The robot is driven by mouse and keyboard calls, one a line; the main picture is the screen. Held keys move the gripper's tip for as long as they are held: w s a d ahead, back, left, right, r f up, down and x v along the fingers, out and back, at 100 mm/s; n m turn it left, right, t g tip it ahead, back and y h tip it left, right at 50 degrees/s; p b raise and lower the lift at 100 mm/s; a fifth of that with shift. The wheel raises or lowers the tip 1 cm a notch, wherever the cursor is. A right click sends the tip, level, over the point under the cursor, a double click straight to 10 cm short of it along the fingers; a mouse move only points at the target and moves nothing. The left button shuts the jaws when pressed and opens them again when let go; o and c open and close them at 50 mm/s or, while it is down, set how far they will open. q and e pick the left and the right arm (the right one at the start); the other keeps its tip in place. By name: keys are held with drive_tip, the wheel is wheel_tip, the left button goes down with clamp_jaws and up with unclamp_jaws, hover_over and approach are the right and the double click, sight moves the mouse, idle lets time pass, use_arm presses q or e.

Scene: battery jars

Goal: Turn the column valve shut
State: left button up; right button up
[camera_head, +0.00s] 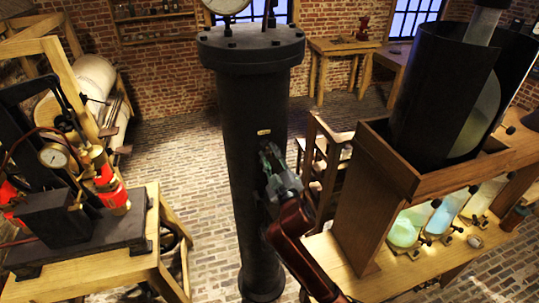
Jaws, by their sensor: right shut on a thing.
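The black column (252,100) stands upright in the middle of the camera_head view, with a bolted flange on top and a small brass plate on its front. My right gripper (270,160) comes in from the lower right on a dark red arm and is at the column's front, just below the plate. It is shut on the column valve, which is mostly hidden behind the fingers, so its angle cannot be told. My left gripper is not in view.
A wooden stand (345,205) with a dark open vessel and glowing jars (408,227) is close on the right of my arm. A bench with a gauge apparatus (60,215) stands at left. Brick floor (205,205) is open between bench and column.

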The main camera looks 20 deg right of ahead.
drive_tip(key=shift+r, duration=0.1)
drive_tip(key=o, duration=1.2)
drive_tip(key=shift+c, duration=0.2)
drive_tip(key=s+f, duration=0.1)
drive_tip(key=s, duration=1.1)
drive_tip(key=shift+d+f, duration=0.2)
